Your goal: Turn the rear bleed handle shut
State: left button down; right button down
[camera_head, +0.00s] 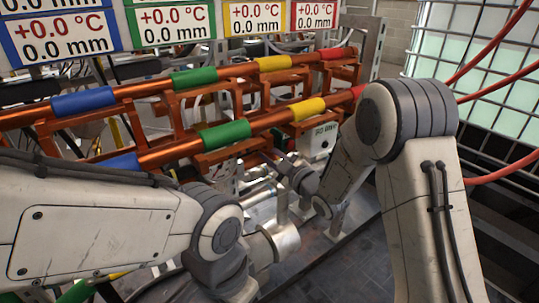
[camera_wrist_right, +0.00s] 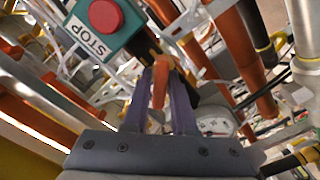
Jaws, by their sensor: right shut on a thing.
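In the right wrist view, my right gripper (camera_wrist_right: 164,78) is shut on an orange-red handle (camera_wrist_right: 159,88), which stands between its two purple fingers. It looks like a bleed handle, but I cannot tell from these frames whether it is the rear one or how far it is turned. In the head view, my right arm reaches in from the right to the pipework, and the handle cannot be made out there. My left arm comes in from the left and bends down at the wrist. Its gripper is out of sight.
A green box with a red STOP button (camera_wrist_right: 106,15) is close beside the right gripper. Copper pipes with coloured bands (camera_head: 225,133) cross behind my arms, below display panels (camera_head: 170,22). A silver cylinder (camera_head: 285,240) stands between the arms. Red hoses (camera_head: 500,83) hang at right.

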jog(key=m, duration=0.4)
jog(key=shift+m+p, duration=0.3)
jog(key=shift+m, duration=0.1)
jog(key=shift+m+p, duration=0.45)
jog(key=shift+m, duration=1.55)
jog(key=c, duration=0.8)
grip_release()
jog(key=v, duration=1)
jog(key=shift+s+d+p, duration=0.15)
jog(key=shift+s+p, duration=0.05)
jog(key=shift+p, duration=0.2)
